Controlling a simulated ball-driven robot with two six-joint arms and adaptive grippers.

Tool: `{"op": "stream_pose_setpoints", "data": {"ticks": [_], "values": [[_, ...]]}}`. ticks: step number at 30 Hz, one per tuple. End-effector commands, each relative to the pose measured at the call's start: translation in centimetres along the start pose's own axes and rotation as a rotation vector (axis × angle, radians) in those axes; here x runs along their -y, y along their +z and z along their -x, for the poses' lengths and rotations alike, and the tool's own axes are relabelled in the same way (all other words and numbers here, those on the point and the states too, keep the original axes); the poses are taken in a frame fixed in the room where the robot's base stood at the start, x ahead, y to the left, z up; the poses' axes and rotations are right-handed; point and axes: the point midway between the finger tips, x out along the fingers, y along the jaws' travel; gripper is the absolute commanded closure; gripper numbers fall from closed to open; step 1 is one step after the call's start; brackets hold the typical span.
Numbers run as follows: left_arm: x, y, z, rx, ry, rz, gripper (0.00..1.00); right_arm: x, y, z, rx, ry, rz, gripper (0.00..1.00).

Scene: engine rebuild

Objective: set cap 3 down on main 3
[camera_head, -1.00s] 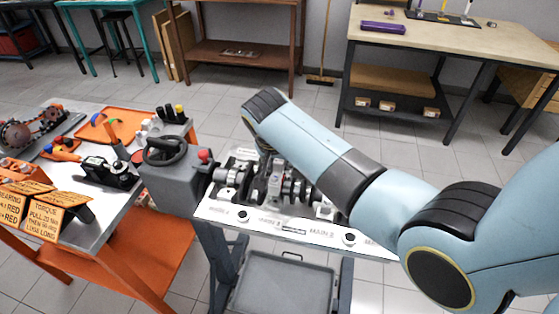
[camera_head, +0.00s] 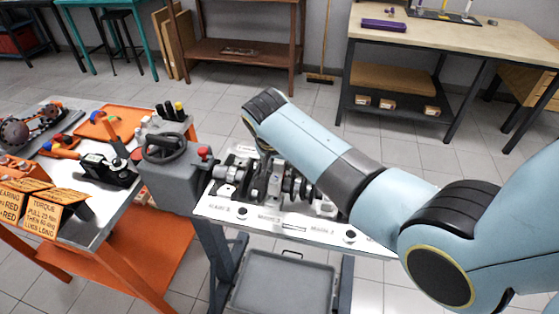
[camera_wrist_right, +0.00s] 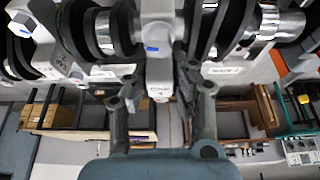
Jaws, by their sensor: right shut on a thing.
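Cap 3 (camera_wrist_right: 158,60) is a pale grey block with a blue mark, held upright between the two dark fingers of my right gripper (camera_wrist_right: 158,105) in the right wrist view. The crankshaft (camera_wrist_right: 108,28) runs across behind it, with bright journals and dark webs on both sides. My left gripper is out of view.
The engine stand has a handwheel (camera_head: 166,149) at its left end and a grey tray (camera_head: 285,285) below. Another cap (camera_wrist_right: 30,28) shows at the left in the wrist view. A cart (camera_head: 110,205) with tools and orange signs stands left.

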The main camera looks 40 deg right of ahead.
Motion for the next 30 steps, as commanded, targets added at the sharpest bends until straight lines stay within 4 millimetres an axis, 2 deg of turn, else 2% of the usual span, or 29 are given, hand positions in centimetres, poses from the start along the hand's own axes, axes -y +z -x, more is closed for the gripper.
{"op": "stream_pose_setpoints", "data": {"ticks": [30], "values": [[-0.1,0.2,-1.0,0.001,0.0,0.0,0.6,0.0,0.5,-1.4,-0.002,-0.001,0.0,1.0]]}}
